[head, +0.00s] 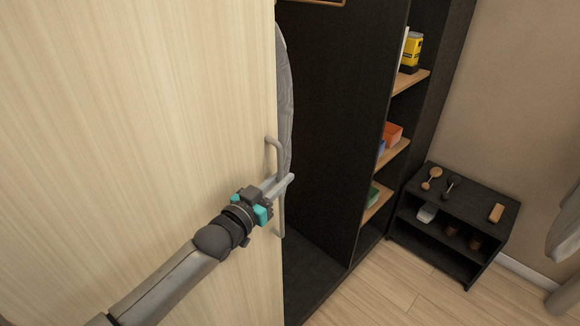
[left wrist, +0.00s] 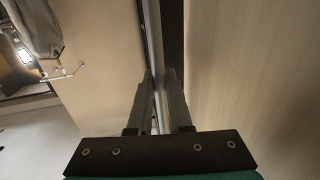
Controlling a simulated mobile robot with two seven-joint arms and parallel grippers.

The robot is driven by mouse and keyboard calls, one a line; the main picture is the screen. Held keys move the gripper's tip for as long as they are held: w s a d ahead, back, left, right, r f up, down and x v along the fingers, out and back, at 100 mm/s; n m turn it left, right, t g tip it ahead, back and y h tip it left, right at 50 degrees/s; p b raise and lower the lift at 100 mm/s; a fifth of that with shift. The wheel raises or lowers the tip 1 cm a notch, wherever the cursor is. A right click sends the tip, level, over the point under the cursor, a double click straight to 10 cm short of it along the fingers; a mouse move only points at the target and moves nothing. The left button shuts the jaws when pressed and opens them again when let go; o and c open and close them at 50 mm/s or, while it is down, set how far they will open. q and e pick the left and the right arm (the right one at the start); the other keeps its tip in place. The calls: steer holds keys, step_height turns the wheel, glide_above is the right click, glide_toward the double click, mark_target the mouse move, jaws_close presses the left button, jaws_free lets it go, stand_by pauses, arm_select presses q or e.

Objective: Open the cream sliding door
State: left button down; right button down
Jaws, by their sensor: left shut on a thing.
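The cream sliding door (head: 130,120) fills the left of the head view. A dark wardrobe interior (head: 335,130) shows open to the right of its edge. A grey vertical bar handle (head: 280,222) stands near the door's right edge. My left gripper (head: 284,184) is shut on this handle, about mid-height. In the left wrist view, the fingers (left wrist: 160,105) close around the handle bar (left wrist: 154,45), with the cream door (left wrist: 250,70) to the right. My right gripper is in neither view.
Grey hanging cloth (head: 285,95) shows just behind the door edge. Shelves (head: 379,203) with small items stand inside at the right. A low black rack (head: 470,212) with small objects stands by the wall. The wood floor (head: 395,290) in front of it is clear.

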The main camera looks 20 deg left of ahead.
arm_select(q)
steer(key=shift+s, duration=0.15)
steer(key=c, duration=0.8)
jaws_free()
steer(key=shift+c, duration=0.2)
steer(key=shift+s+a, duration=0.1)
steer(key=s+a, duration=0.2)
steer(key=s, duration=1.3)
steer(key=shift+b, duration=0.35)
steer(key=shift+a, duration=0.15)
steer(key=shift+w, duration=0.1)
